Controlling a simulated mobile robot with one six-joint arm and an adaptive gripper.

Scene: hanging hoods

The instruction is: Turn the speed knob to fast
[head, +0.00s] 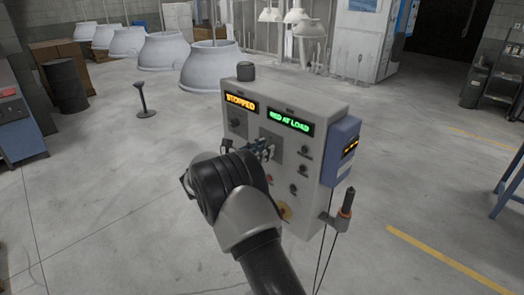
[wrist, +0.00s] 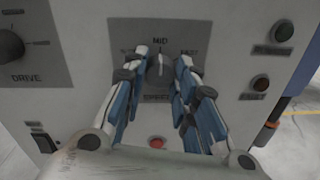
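The speed knob (wrist: 158,68) sits on a dark plate marked MID above it and SPEED below it. Its light pointer line is about upright, towards MID. The FAST label (wrist: 188,51) is at the right, and the label at the left is mostly covered by a finger. My gripper (wrist: 163,62) is open, with its blue and white fingers on either side of the knob. A gap shows at the right finger; contact at the left finger is unclear. In the head view my gripper (head: 262,150) is at the panel front and hides the knob.
The grey control box (head: 335,112) shows STOPPED (head: 241,101) and BED AT LOAD (head: 290,122). The drive knob (wrist: 11,45) is to the left, a red button (wrist: 157,142) below, and further buttons to the right.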

